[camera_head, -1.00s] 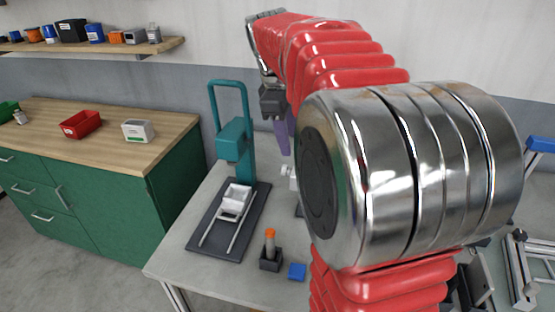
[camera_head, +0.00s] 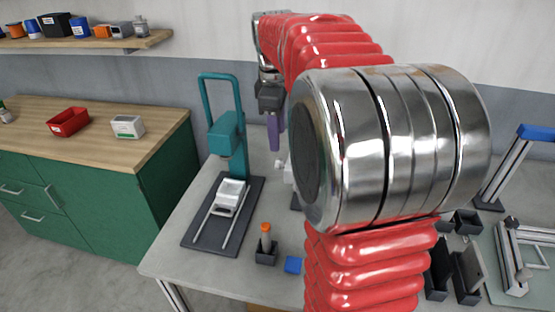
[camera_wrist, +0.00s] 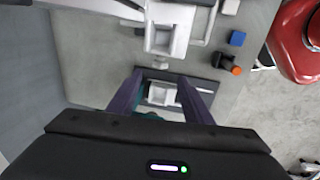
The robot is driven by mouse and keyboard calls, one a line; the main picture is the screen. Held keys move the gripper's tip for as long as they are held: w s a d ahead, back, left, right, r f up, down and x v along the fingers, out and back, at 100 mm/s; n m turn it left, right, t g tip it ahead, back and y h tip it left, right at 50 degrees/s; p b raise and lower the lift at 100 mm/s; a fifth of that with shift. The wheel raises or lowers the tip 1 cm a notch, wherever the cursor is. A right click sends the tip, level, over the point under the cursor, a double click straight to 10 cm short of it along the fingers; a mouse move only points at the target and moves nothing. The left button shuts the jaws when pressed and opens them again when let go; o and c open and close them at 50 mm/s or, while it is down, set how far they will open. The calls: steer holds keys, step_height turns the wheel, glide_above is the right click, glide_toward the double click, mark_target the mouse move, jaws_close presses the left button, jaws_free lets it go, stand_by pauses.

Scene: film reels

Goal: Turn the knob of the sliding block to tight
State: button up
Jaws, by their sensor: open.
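A pale block on rails (camera_wrist: 165,28), seemingly the sliding block, lies at the top of the wrist view. A small light knob (camera_wrist: 160,63) sticks out of its near side. In the head view the block (camera_head: 288,173) is mostly hidden by my arm, and the knob (camera_head: 279,164) shows at its left. The knob's tight or loose setting cannot be read. My gripper (camera_head: 273,130) hangs with purple fingers above and behind the knob in the head view. In the wrist view my gripper (camera_wrist: 162,75) is open and empty, the knob just beyond its fingertips.
A teal stand (camera_head: 227,134) on a dark base with a white carriage (camera_head: 230,196) stands left of my gripper. An orange-topped tool in a black holder (camera_head: 266,255) and a blue block (camera_head: 293,265) are near the table's front. An aluminium frame (camera_head: 515,255) stands at right.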

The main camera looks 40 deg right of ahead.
mark_target(278, 160)
steer(key=f, duration=0.6)
steer(key=w+d+f, duration=0.1)
steer(key=f, duration=0.3)
steer(key=shift+c, duration=0.4)
steer(key=c, duration=0.9)
steer(key=shift+a, duration=0.2)
steer(key=shift+c, duration=0.4)
steer(key=shift+d, duration=0.1)
